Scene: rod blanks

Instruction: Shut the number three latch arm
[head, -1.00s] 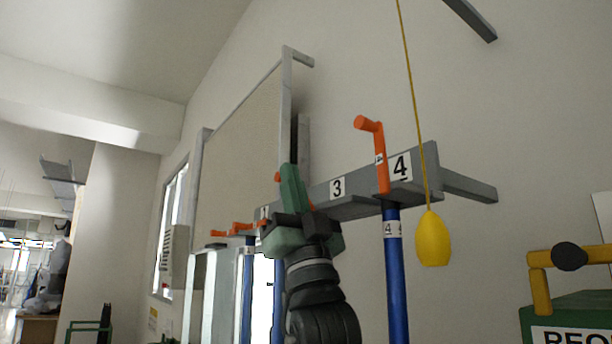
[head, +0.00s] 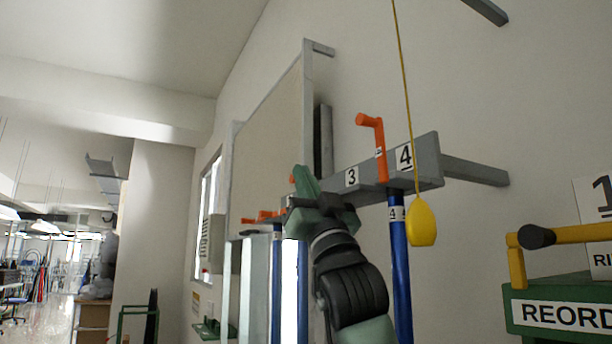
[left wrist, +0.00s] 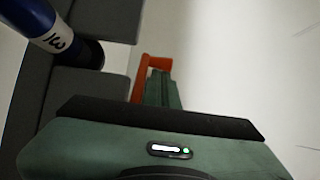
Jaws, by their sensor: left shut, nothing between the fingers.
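A grey rail (head: 428,165) on the wall carries number labels, with 3 and 4 readable. The number three latch arm is mostly hidden behind my left gripper (head: 304,176); a small orange piece (head: 292,180) shows just left of its fingers. In the left wrist view, an orange latch arm (left wrist: 152,62) stands right beside the shut green fingers (left wrist: 160,82); I cannot tell whether they touch. A blue rod marked 3 (left wrist: 48,30) sits in a gap of the rail there. My left gripper is shut and empty. My right gripper is out of view.
The number four latch arm (head: 373,135) stands upright above its blue rod (head: 400,270). A yellow pull (head: 422,222) hangs on a cord in front of the rail's right end. More orange latch arms (head: 265,217) are at left. A green reorder box (head: 560,312) stands at lower right.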

